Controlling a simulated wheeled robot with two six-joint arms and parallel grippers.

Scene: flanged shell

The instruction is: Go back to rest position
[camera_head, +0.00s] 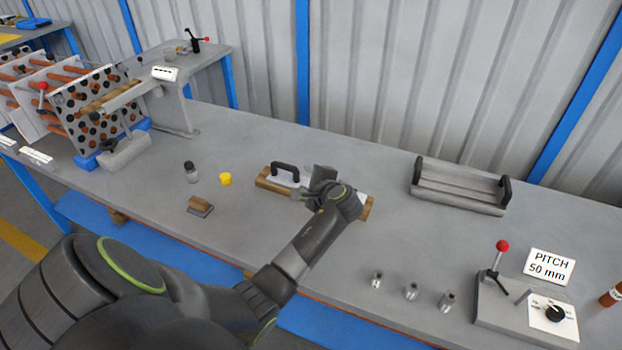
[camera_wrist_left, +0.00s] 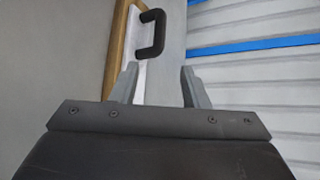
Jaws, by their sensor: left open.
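My left arm reaches in from the left of the head view, and its gripper (camera_head: 318,180) is over the workbench at a wooden board with a white plate and black handles (camera_head: 272,184). The gripper and wrist hide the middle of the board. In the left wrist view the two grey fingers (camera_wrist_left: 160,88) stand apart with nothing between them. One black handle (camera_wrist_left: 152,36) on the board lies ahead of the fingers, nearer the left one. I cannot tell whether a finger touches the board. My right gripper is not in view.
The grey bench (camera_head: 400,220) holds a yellow cap (camera_head: 225,179), a small wooden-topped block (camera_head: 200,207), several metal fittings (camera_head: 411,291), a grey tray with black ends (camera_head: 460,186) and a red-knobbed lever fixture (camera_head: 500,290). A tube rack (camera_head: 95,105) stands left. A corrugated wall is behind.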

